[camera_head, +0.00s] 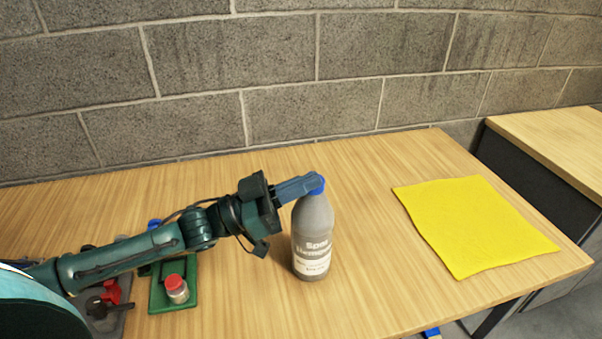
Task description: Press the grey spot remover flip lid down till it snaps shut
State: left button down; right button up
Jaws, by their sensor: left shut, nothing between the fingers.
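The grey spot remover bottle (312,233) stands upright on the wooden table, with a pale label on its front. Its blue flip lid (318,187) is at the top, partly hidden by my left gripper (316,181). My left gripper comes in from the left and is shut with nothing between its fingers. Its fingertips are at the lid, seeming to touch it from the left and above. I cannot tell whether the lid is fully closed. My right gripper is not in view.
A yellow cloth (470,222) lies flat on the table at the right. A green tray (159,298) with a small red-capped jar (176,288) is at the left, under my left arm, beside other small items. A block wall (280,60) stands behind. The table between bottle and cloth is clear.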

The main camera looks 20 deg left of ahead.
pick_arm(q)
jog(key=shift+f+m+g, duration=0.15)
jog(key=shift+m+g, duration=0.15)
jog(key=shift+m, duration=0.2)
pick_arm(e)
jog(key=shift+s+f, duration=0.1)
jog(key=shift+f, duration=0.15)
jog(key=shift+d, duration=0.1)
